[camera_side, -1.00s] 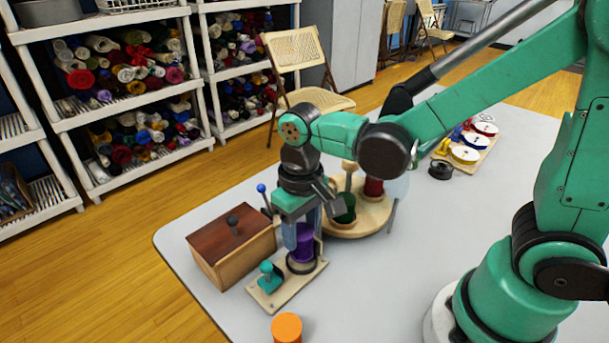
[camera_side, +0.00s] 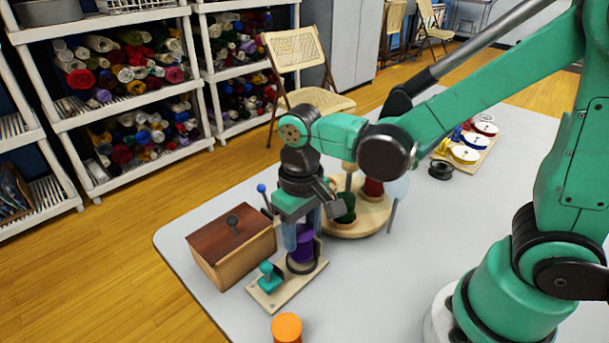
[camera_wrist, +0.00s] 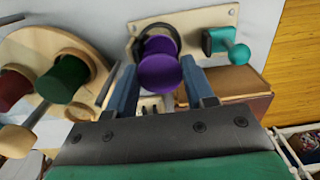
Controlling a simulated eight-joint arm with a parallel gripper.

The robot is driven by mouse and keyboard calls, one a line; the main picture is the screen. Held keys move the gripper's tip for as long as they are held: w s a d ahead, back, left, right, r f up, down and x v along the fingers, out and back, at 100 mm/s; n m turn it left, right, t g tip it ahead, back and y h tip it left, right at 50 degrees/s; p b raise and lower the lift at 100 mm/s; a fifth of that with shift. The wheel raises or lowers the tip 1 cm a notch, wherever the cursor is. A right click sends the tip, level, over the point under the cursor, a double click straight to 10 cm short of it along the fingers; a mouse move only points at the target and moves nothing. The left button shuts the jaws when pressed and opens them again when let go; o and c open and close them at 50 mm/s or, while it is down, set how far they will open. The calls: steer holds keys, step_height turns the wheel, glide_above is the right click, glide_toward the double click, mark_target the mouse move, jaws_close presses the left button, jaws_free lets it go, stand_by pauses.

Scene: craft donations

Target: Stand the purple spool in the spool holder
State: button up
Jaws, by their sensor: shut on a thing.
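The purple spool (camera_side: 303,247) is upright between the blue fingers of my gripper (camera_wrist: 159,72), which is shut on it. The wrist view shows the purple spool (camera_wrist: 160,70) from above, with a finger on each side. The spool holder (camera_side: 268,300) is a light wooden board with a dark ring and a teal knob. It also shows in the wrist view (camera_wrist: 193,24). The spool is at the dark ring, which shows around its lower part. I cannot tell whether its bottom touches the board.
A brown wooden box (camera_side: 228,250) stands close to the left of the holder. A round wooden stand (camera_side: 345,229) with green and red spools is close on the right. An orange cylinder (camera_side: 287,328) is in front.

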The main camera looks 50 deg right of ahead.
steer(key=shift+f, duration=0.25)
steer(key=shift+f, duration=0.6)
steer(key=o, duration=1.1)
steer(key=shift+c, duration=0.2)
steer(key=shift+r, duration=3.7)
